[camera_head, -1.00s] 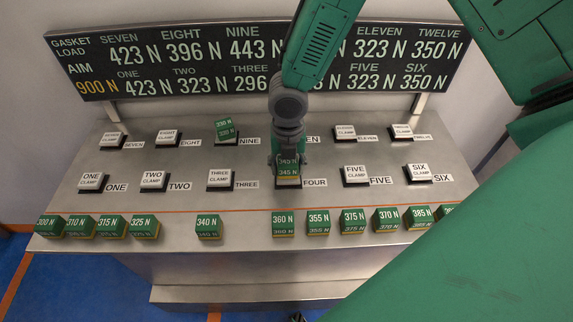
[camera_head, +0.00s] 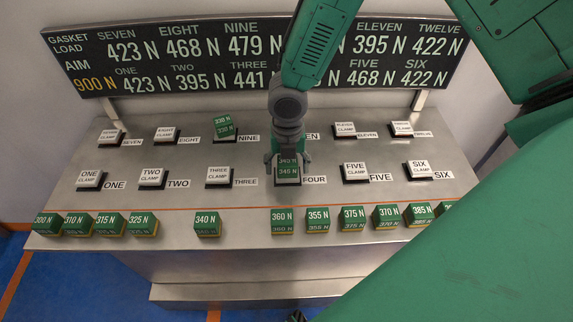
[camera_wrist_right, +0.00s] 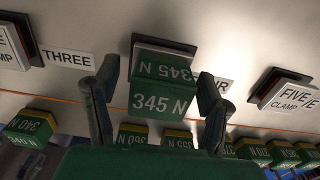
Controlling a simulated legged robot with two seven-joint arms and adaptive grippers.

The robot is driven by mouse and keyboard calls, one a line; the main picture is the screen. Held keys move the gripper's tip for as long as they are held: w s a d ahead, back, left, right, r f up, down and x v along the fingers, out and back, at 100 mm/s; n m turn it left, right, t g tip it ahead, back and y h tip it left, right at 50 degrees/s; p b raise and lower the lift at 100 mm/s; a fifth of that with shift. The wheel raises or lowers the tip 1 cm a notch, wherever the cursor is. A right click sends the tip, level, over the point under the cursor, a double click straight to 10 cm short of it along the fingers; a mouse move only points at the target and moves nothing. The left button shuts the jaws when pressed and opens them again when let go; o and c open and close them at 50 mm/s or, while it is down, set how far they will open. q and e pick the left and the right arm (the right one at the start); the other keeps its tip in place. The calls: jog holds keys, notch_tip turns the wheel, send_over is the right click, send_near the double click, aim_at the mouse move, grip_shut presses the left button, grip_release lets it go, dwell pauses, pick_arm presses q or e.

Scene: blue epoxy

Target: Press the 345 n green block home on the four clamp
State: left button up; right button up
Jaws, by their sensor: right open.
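The green 345 N block (camera_head: 289,171) sits on the four clamp (camera_head: 289,184), beside the FOUR label. In the right wrist view the block (camera_wrist_right: 157,102) shows its green face, with the clamp's dark base (camera_wrist_right: 166,44) behind it. My right gripper (camera_head: 288,158) is above the block, with its fingers spread to either side. In the wrist view the gripper (camera_wrist_right: 156,78) has visible gaps between both fingers and the block. The block looks square on the clamp; how deep it sits I cannot tell. My left gripper is out of view.
A green 330 N block (camera_head: 224,127) stands on the nine clamp. Other clamps, such as three (camera_head: 219,175) and five (camera_head: 355,172), carry white caps. Several green blocks line the front edge, including 340 N (camera_head: 208,224) and 360 N (camera_head: 283,221). The load board (camera_head: 180,60) stands behind.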

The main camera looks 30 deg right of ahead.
notch_tip(320, 180, up, 12)
jog(key=shift+w+f, duration=0.1)
dwell(0.4)
